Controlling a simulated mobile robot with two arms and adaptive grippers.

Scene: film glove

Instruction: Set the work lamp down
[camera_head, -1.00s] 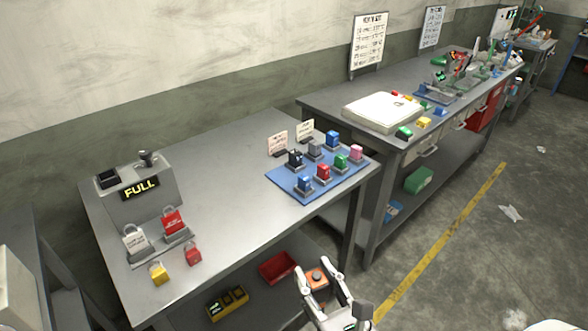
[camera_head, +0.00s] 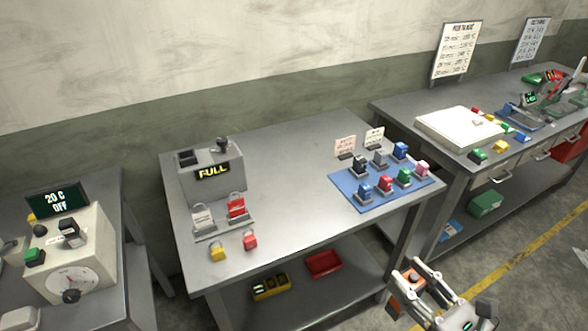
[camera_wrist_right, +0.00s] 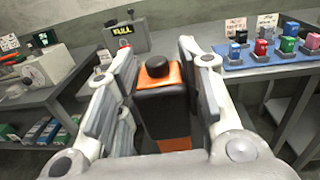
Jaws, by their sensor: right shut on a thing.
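The work lamp (camera_head: 408,282) is an orange and black block with a dark round knob on top. My right gripper (camera_head: 415,287) is shut on it, at the lower right of the head view, in front of the middle table. In the right wrist view the lamp (camera_wrist_right: 162,105) stands roughly upright between the two fingers, knob up. The gripper holds it clear of any surface that I can see. The lamp's lower end is hidden. My left gripper is not in view.
The middle table (camera_head: 290,200) has a bare centre. At its left are a box reading FULL (camera_head: 212,180) and padlocks; at its right, a blue mat (camera_head: 350,198) with coloured blocks. A dial unit (camera_head: 75,262) stands on the left table. A red tray (camera_head: 323,264) sits on the lower shelf.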

